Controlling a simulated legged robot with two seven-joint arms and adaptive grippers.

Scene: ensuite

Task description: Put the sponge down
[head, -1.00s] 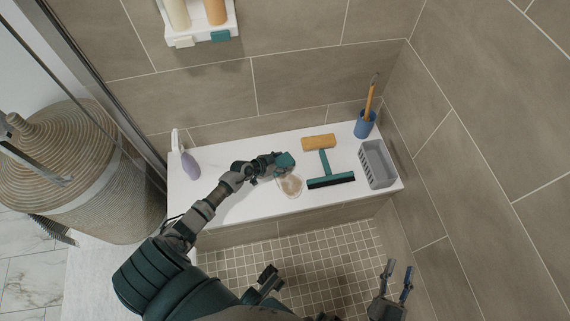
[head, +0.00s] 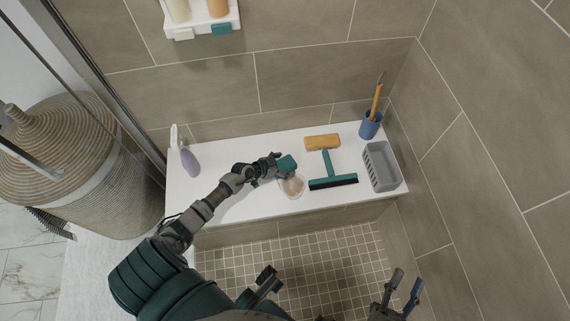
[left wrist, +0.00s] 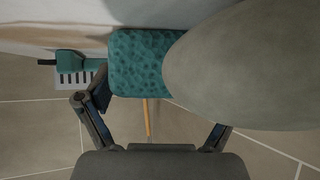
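A teal sponge (head: 287,163) is at the tip of my left gripper (head: 275,166), over the white bench (head: 235,205). In the left wrist view the sponge (left wrist: 142,62) lies between the fingers, and the left finger meets its edge. A large grey rounded shape (left wrist: 250,65) close to the camera hides the right fingertip and part of the sponge. Whether the sponge touches the bench is unclear. My right gripper (head: 406,284) is open and empty, in front of the bench.
A teal squeegee (head: 333,182), an orange-brown block (head: 322,142), a grey basket (head: 381,167) and a blue cup (head: 370,126) with a brush stand right of the sponge. A lilac bottle (head: 190,163) stands at the left end. The bench between bottle and arm is clear.

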